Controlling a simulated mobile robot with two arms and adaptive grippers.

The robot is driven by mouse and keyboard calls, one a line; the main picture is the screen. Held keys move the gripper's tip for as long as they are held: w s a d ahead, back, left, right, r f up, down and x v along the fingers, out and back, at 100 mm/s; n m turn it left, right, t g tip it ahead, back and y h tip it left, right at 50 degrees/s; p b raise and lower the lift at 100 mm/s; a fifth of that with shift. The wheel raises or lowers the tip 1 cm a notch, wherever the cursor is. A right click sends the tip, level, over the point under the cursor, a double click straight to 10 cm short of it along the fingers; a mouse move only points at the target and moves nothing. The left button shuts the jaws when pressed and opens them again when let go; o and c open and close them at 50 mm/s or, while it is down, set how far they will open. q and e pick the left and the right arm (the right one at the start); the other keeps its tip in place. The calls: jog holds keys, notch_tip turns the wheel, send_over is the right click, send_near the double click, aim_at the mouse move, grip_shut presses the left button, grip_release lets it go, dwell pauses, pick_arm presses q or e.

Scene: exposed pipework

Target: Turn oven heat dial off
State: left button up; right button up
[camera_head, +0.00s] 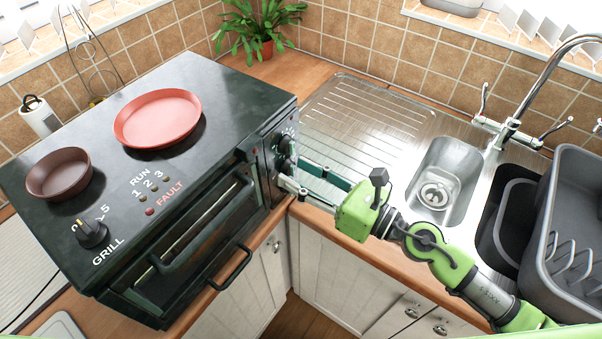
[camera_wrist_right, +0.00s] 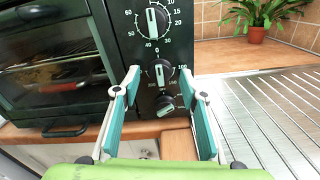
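The black oven (camera_head: 205,215) stands on the counter at left in the head view. Its front panel carries dials, partly seen there (camera_head: 285,145). In the right wrist view the panel shows a top dial (camera_wrist_right: 152,20) with numbers including 10, 15 and 40, a middle dial (camera_wrist_right: 160,73) marked 0, 50 and 100, and a lower dial (camera_wrist_right: 166,104) with its pointer tilted. The middle dial's pale pointer stands near upright. My right gripper (camera_head: 296,176) is open at the panel. Its fingers (camera_wrist_right: 160,80) stand left and right of the middle and lower dials; contact cannot be told. My left gripper is not in view.
A red dish (camera_head: 158,117) and a brown bowl (camera_head: 59,173) sit on the oven top, near a grill knob (camera_head: 92,233). The sink (camera_head: 441,180) and its drainer (camera_head: 350,125) lie at right. A plant (camera_head: 260,25) stands behind the oven.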

jog(key=v, duration=1.2)
dwell(0.5)
